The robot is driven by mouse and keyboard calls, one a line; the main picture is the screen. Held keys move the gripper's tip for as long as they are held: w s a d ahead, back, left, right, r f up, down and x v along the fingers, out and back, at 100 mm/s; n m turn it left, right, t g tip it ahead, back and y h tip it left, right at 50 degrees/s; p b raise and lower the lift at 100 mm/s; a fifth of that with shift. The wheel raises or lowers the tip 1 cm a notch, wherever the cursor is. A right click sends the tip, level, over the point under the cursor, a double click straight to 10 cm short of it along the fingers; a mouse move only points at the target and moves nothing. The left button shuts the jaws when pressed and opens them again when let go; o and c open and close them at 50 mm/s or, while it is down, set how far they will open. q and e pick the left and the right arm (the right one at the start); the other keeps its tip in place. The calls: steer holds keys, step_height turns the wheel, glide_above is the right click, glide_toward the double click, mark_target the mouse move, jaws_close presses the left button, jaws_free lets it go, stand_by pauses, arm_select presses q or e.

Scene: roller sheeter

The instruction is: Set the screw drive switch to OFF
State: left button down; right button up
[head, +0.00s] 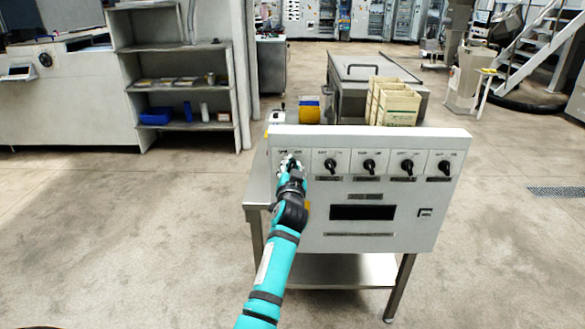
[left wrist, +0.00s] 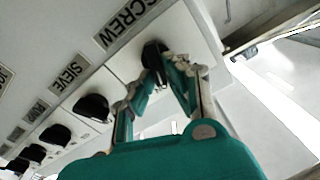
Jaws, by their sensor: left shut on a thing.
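The white control panel (head: 300,215) stands upright on a metal table and carries a row of black rotary switches. The screw drive switch is the leftmost in the head view, mostly hidden behind my left gripper (head: 290,164). In the left wrist view its black knob (left wrist: 152,52) shows beside the SCREW label (left wrist: 125,22). My left gripper (left wrist: 160,72) has its fingers on either side of this knob and is shut on it. The exact pointing angle of the knob is hard to tell. My right gripper is not in view.
A neighbouring switch (head: 330,165) sits just right of the gripper; it is the SIEVE knob (left wrist: 92,107) in the left wrist view. More knobs follow in the row. Cream crates (head: 398,105) and a yellow-blue box (head: 310,109) are behind the panel. The floor in front is clear.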

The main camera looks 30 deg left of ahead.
arm_select(q)
steer(key=n+b, duration=0.1)
steer(key=n, duration=0.2)
steer(key=shift+s+a+n+b, duration=0.1)
steer(key=shift+n+b, duration=0.2)
steer(key=n, duration=0.3)
steer(key=shift+s+a+n, duration=0.1)
steer(key=shift+a+n, duration=0.1)
steer(key=shift+n, duration=0.8)
steer(key=shift+a, duration=0.1)
steer(key=c, duration=1.3)
jaws_free()
steer(key=shift+c, duration=0.2)
glide_toward(289, 134)
steer(key=w+a, duration=0.1)
steer(key=w+a+r, duration=0.1)
steer(key=w, duration=0.1)
steer(key=w+a+r, duration=0.1)
steer(key=w, duration=0.1)
steer(key=shift+w, duration=0.1)
